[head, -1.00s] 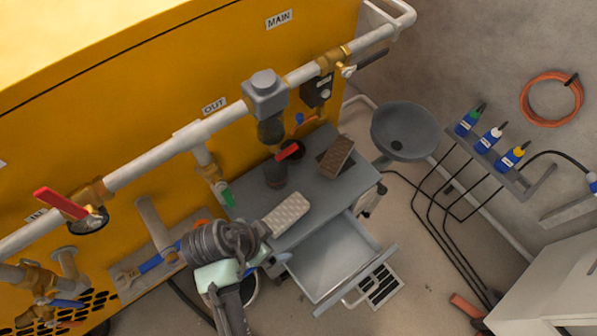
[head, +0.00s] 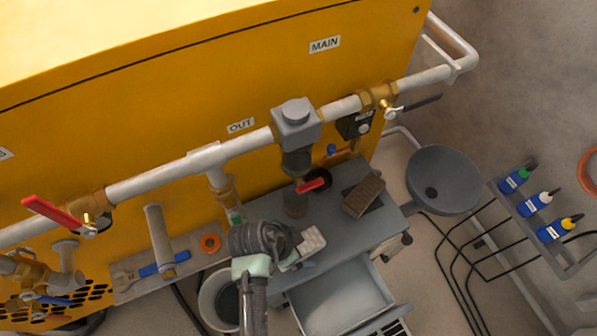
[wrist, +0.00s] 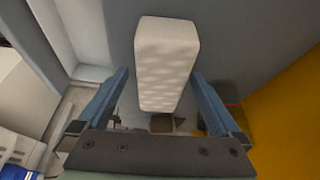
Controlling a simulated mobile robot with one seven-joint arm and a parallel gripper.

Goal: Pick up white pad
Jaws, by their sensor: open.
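The white pad (head: 312,242) is a pale, dimpled block at the front left of the grey cart's top (head: 330,225). In the head view, my arm's end partly covers its left side. In the wrist view, the pad (wrist: 166,62) stretches away at top centre. My gripper (wrist: 159,74) is open, with one blue finger to the left of the pad and one to its right. Gaps show on both sides, and the jaws hold nothing. In the head view the fingertips are hidden behind my wrist.
A brown block (head: 364,193) and a dark bottle with a red lever (head: 313,184) above it are on or over the cart. The cart's drawer (head: 345,300) stands open in front. A bucket (head: 219,300) is at left. Pipes and the yellow tank (head: 200,90) are behind.

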